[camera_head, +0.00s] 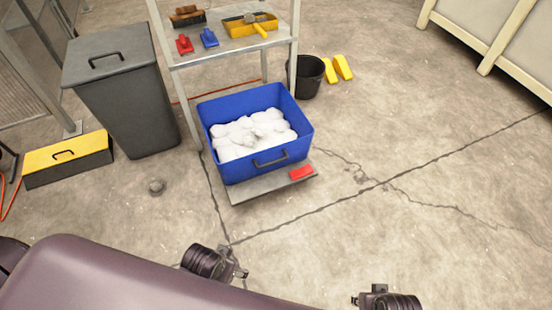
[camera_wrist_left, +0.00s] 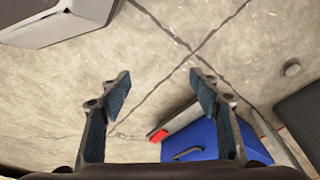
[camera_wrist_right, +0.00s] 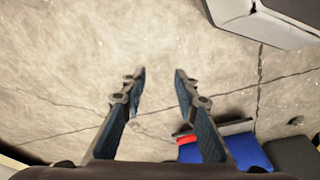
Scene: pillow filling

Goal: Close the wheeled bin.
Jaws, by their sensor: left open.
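A tall dark grey bin (camera_head: 138,105) with a flat lid (camera_head: 108,55) and a handle on the lid stands at the left in the head view. The lid lies on top and looks shut; no wheels show. Part of a dark surface, likely this bin, shows at the right in the left wrist view (camera_wrist_left: 303,112). My left gripper (camera_head: 240,272) is open and empty over the floor, well in front of and to the right of the bin. My right gripper (camera_wrist_right: 160,75) is open and empty, farther right at the bottom of the head view.
A blue tub (camera_head: 265,170) full of white stuffing sits on a grey platform (camera_head: 250,192) with a red tab (camera_head: 302,173). A shelf (camera_head: 230,45) with tools stands behind. A yellow-topped box (camera_head: 68,155) lies left of the bin. The right floor is clear.

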